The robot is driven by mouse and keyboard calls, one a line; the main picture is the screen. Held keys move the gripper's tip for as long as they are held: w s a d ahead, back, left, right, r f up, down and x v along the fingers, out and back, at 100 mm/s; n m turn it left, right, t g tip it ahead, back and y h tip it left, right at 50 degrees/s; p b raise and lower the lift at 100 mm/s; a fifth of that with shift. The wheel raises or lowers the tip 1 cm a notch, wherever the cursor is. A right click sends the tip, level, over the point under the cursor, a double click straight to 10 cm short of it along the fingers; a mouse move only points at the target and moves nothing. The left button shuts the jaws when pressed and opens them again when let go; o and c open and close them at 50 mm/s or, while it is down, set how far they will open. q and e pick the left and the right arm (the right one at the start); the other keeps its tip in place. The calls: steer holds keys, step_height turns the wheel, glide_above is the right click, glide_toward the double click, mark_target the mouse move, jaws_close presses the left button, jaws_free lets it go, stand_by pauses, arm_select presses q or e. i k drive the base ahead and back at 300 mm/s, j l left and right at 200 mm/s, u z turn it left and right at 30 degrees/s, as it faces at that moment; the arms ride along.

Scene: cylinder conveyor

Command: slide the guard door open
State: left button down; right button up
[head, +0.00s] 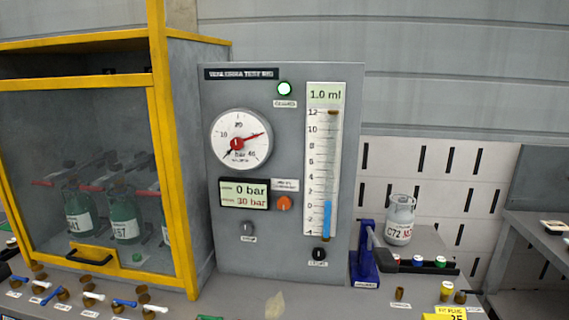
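The guard door (50,118) is a clear pane in a yellow frame across the front of the cabinet at the left. It is down over the cylinders, with a dark gap between its top bar and the cabinet's top. A yellow handle (92,257) sits low on the door. Behind the pane stand green cylinders (124,220) with labels and red parts near their tops. The door's left edge lies at or beyond the picture's edge. Neither of my grippers is in view.
A grey test panel (280,255) with a dial gauge (241,139) stands right of the cabinet. Several small valves with blue or white levers (92,297) line the bench before the door. A grey cylinder (400,220) and a blue stand (366,262) are further right.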

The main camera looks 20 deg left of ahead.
mark_target(98, 258)
steer(key=u, duration=2)
